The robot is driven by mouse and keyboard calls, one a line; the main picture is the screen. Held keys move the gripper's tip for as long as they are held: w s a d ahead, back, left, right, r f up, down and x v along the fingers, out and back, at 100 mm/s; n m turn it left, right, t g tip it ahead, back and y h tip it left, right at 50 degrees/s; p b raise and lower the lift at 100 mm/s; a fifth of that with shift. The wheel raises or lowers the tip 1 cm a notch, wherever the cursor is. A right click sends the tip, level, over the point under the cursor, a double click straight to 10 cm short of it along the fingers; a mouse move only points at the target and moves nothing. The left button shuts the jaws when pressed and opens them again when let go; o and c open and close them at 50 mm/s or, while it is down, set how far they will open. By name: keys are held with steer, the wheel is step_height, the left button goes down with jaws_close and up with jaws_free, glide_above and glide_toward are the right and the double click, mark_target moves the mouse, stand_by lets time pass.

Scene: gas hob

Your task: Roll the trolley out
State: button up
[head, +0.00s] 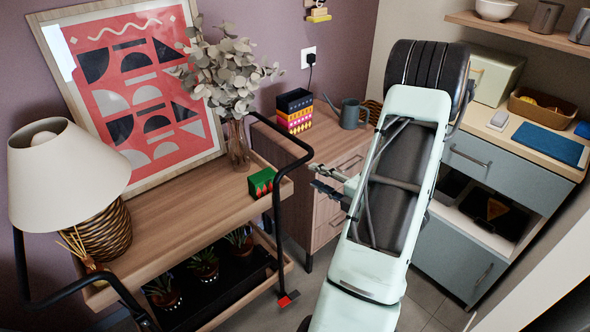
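The trolley (185,225) stands at the left, with a wooden top, a lower shelf and black tube frames at both ends. Its right handle (292,140) rises above the top and faces my arm. A red tab (288,299) shows at the foot of the right frame, near the floor. My gripper (316,179) is to the right of this handle, in front of the wooden drawers. Its two dark fingers point left with a gap between them and nothing visible inside. It looks apart from the handle. The trolley's wheels are mostly hidden.
On the trolley are a lamp (62,175), a picture (135,85), a vase of leaves (238,148), a green-red box (262,182) and potted plants (203,262) below. Wooden drawers (345,165) and a blue-grey cabinet (455,250) stand behind. Some tiled floor (425,305) is clear.

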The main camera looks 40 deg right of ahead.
mark_target(296, 166)
steer(key=b+x, duration=0.1)
steer(key=x, duration=0.9)
steer(key=shift+w+a, duration=0.1)
steer(key=shift+w, duration=0.25)
steer(key=shift+c, duration=0.7)
jaws_close()
